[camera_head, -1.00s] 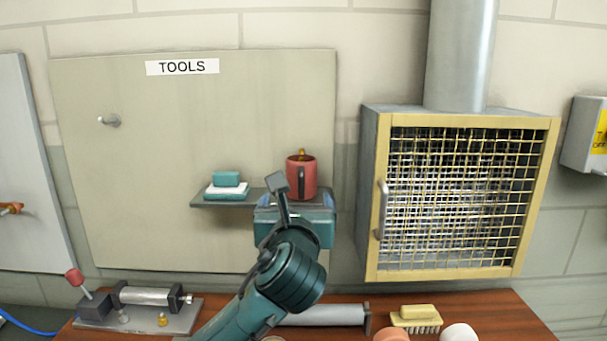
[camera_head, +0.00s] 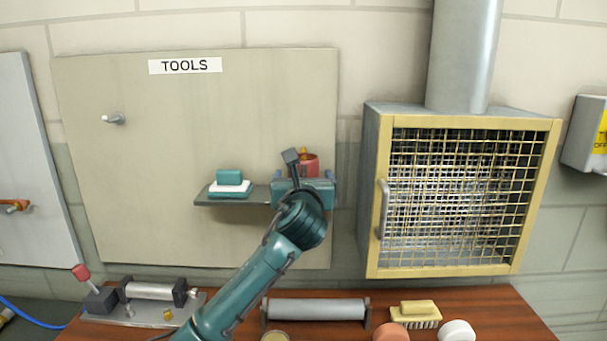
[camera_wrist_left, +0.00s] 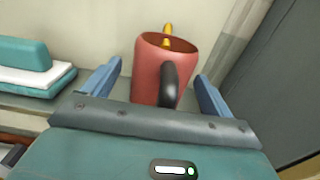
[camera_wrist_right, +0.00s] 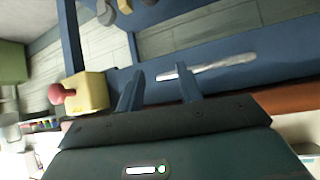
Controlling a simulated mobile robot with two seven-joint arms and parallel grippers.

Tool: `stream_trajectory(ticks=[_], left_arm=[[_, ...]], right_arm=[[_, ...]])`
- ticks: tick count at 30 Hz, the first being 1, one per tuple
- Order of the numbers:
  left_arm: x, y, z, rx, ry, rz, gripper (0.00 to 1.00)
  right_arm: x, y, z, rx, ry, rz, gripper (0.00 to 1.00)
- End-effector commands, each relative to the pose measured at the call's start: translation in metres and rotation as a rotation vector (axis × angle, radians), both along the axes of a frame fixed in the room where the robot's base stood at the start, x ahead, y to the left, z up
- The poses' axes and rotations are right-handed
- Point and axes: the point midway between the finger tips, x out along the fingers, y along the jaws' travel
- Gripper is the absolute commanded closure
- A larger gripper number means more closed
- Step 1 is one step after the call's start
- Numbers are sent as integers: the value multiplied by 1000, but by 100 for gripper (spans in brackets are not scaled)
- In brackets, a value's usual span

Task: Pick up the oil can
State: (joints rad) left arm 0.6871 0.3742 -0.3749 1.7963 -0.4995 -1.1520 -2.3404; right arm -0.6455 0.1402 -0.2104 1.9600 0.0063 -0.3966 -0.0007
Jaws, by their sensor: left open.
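The red can (camera_head: 311,163), with a dark handle and a yellow piece at its top, stands upright on the shelf; I take it as the oil can. In the head view my left gripper (camera_head: 303,178) hides most of it. In the left wrist view the can (camera_wrist_left: 165,75) stands between the two spread blue fingers of my left gripper (camera_wrist_left: 158,70), handle towards me, with gaps on both sides. My right gripper (camera_wrist_right: 158,80) is open and empty, seen only in its wrist view.
A teal block on a white and teal piece (camera_head: 230,184) sits left of the can on the shelf (camera_head: 240,200). A mesh-fronted cabinet (camera_head: 460,200) stands to the right. The workbench (camera_head: 500,315) below carries a grey cylinder, a brush and a clamp-like device.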

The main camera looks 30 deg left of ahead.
Motion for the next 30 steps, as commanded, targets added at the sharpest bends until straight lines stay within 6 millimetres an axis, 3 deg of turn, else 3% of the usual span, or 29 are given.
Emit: stream_trajectory(ticks=[4, 24, 30], left_arm=[[0, 0, 0, -1, 0, 0, 15], [-1, 0, 0, 0, 0, 0, 69], [-1, 0, 1, 0, -3, 0, 71]], right_arm=[[-2, 0, -3, -1, 7, 1, 64], [-2, 1, 0, 2, 2, 2, 64], [-2, 1, 0, 2, 2, 3, 64]])
